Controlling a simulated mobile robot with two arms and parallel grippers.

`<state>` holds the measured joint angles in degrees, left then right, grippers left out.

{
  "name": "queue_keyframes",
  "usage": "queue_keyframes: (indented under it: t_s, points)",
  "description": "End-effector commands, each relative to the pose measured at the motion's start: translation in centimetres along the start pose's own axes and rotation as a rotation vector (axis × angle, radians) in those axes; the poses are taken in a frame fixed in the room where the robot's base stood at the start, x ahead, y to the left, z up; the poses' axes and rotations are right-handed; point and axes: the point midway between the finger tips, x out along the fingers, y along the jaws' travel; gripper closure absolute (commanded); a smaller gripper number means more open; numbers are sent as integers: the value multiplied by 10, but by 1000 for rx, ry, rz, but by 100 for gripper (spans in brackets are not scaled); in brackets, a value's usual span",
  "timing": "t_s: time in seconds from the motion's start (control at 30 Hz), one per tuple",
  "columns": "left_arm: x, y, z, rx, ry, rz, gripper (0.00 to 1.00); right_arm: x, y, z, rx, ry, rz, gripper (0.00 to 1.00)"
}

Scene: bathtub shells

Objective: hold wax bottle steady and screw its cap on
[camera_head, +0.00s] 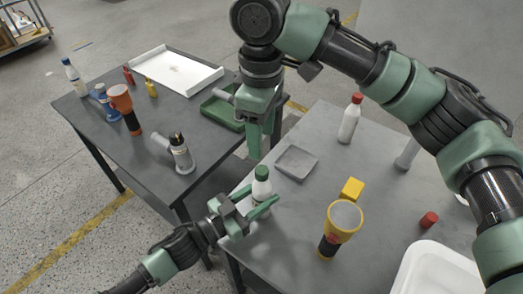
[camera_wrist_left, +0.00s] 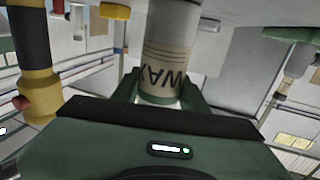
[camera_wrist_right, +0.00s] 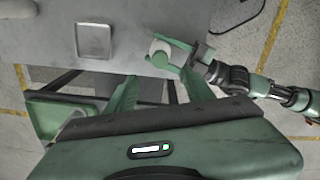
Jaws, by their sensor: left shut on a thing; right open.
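The wax bottle (camera_head: 262,190) is white with a green cap (camera_head: 262,172) on its top; whether the cap is tight cannot be told. It stands upright at the left edge of the near table. My left gripper (camera_head: 256,203) is shut around its body; the left wrist view shows the labelled bottle (camera_wrist_left: 168,45) between the fingers (camera_wrist_left: 162,95). My right gripper (camera_head: 254,148) points down, open and empty, above and behind the bottle. In the right wrist view the green cap (camera_wrist_right: 159,59) lies beyond the open fingers (camera_wrist_right: 160,90), apart from them.
A grey tray (camera_head: 296,162), a red-capped bottle (camera_head: 348,124), a yellow block (camera_head: 351,189), a yellow flashlight (camera_head: 341,222), a red cap (camera_head: 428,219) and a white bin (camera_head: 437,272) are on this table. The other table (camera_head: 100,135) holds a green tray (camera_head: 222,110) and several bottles and tools.

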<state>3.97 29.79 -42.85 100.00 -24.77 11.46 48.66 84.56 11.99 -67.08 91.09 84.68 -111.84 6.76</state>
Motion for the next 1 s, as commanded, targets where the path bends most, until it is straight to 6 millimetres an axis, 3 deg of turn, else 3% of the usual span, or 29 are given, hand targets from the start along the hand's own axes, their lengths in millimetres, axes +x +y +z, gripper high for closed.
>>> queue_keyframes:
  t_s: [0.2,0.47,0.5,0.6,1.0]
  points:
    - [0,0,0,0,0,0,100,-20,0,0,1,0,-1,48]
    - [0,0,0,0,0,0,100,-21,0,0,0,0,-1,48]
    - [0,0,0,0,0,0,54,-21,0,0,0,0,-1,48]
    - [0,0,0,0,0,0,31,-21,0,0,0,0,-1,48]
    - [-8,0,2,-1,-2,0,31,-19,0,0,0,0,-1,48]
